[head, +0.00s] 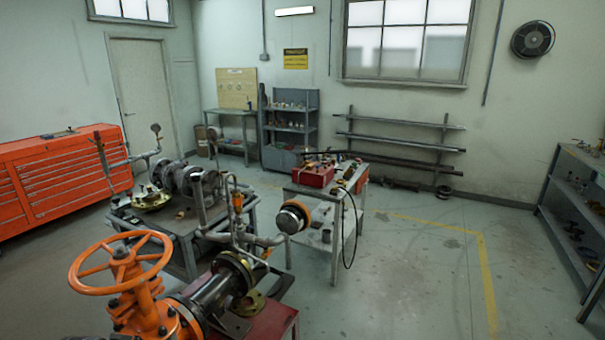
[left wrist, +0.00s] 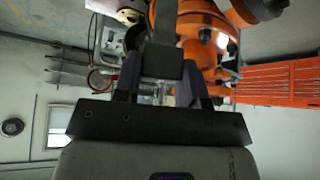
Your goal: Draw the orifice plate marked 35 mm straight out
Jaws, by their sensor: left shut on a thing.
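My left gripper (left wrist: 160,80) shows in the left wrist view, its two fingers shut on a dark grey piece (left wrist: 162,60). Most of that piece is hidden by angle and shadow; I cannot tell whether it is the orifice plate, and no 35 mm marking can be read. The orange gate valve (left wrist: 203,22) is close behind the fingers. In the head view the valve with its orange handwheel (head: 120,262) stands at the lower left, joined to a dark flanged pipe (head: 215,292). No gripper shows in the head view, and my right gripper is not in view.
A cart (head: 335,205) with a red box (head: 313,175) stands in the middle. A bench with flanged pipework (head: 185,180) is behind the valve. An orange tool chest (head: 60,180) stands at left, dark shelves (head: 578,215) at right. The floor at centre right is clear.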

